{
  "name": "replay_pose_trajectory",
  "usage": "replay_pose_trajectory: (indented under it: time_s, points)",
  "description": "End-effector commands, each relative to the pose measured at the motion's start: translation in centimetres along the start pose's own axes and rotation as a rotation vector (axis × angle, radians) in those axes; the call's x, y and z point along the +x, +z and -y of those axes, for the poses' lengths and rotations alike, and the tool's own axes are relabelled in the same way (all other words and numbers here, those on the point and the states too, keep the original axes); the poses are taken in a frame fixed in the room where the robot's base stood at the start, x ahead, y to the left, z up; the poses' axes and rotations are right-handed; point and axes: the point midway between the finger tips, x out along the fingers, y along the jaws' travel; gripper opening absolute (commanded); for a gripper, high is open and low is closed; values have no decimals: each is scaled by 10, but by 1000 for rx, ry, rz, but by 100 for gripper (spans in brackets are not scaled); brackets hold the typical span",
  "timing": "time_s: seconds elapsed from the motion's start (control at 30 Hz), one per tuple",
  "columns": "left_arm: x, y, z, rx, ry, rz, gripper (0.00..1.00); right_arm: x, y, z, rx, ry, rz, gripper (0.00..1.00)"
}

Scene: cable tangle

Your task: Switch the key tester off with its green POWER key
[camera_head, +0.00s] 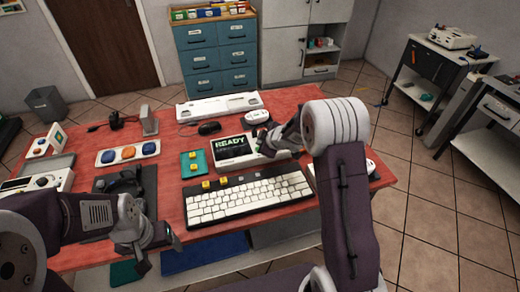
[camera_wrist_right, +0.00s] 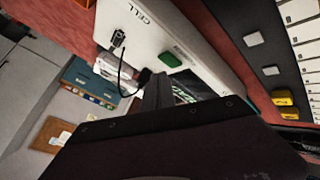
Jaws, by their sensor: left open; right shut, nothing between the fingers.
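The key tester (camera_head: 284,155) is a pale case with a dark screen (camera_head: 234,147) on the red table. The screen is lit and reads READY in green, with a smaller line below. In the right wrist view, the green POWER key (camera_wrist_right: 170,58) sits on the pale panel beside the screen. My right gripper (camera_head: 268,148) is shut and empty over the tester's right part. Its fingertips (camera_wrist_right: 154,78) are close to the green key; whether they touch it I cannot tell. My left gripper (camera_head: 162,250) is open and empty at the table's front edge.
A white keyboard (camera_head: 245,198) lies in front of the tester.

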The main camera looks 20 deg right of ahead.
Motion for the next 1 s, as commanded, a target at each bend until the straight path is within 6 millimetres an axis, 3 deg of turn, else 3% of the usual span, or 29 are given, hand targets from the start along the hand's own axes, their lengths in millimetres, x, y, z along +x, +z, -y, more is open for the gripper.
replay_pose_trajectory:
  time_s: [1.0]
  points:
    - [7,1,0,0,0,0,75,6,4,5,0,0,0,0]
